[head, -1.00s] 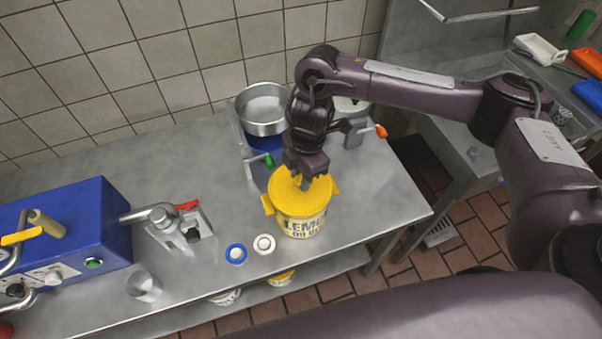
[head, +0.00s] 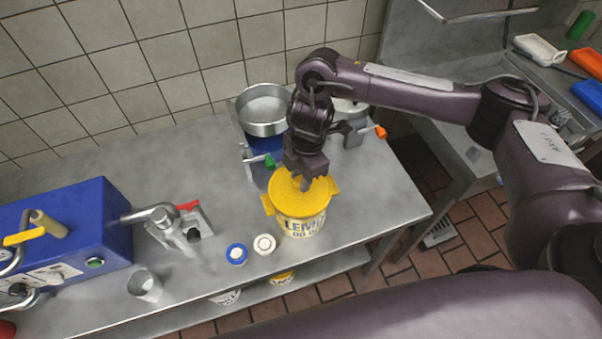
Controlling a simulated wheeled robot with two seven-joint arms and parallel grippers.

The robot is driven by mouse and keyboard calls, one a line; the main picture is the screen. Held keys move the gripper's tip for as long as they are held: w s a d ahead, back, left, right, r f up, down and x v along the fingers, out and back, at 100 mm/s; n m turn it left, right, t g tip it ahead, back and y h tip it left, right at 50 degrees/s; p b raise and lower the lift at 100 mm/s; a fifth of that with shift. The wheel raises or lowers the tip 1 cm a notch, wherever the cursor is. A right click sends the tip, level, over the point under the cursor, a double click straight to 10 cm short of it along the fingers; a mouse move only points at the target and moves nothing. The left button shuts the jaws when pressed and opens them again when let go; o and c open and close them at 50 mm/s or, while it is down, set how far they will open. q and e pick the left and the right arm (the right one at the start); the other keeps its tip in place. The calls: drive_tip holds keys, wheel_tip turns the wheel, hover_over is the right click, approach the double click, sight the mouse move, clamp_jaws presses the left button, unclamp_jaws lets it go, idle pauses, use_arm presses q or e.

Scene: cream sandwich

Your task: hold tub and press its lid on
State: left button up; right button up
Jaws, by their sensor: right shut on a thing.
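A white tub (head: 303,226) with blue lettering that starts "LEM" stands upright on the steel table. Its yellow lid (head: 283,198) lies on top, with tabs sticking out at the left and right sides. My right gripper (head: 304,186) comes down from above onto the lid's top. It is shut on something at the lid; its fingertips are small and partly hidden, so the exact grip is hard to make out. My left gripper is not in view.
A blue-ringed cap (head: 237,254) and a white cap (head: 264,244) lie left of the tub, near the front edge. A steel cup (head: 145,285), a blue machine (head: 70,240) and a steel pan (head: 263,108) stand further off. Bare table lies right of the tub.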

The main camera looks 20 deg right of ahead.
idle(0.3)
drive_tip(key=o, duration=1.5)
drive_tip(key=shift+r+p, duration=3.5)
drive_tip(key=shift+p, duration=0.1)
drive_tip(key=shift+s+f, duration=0.1)
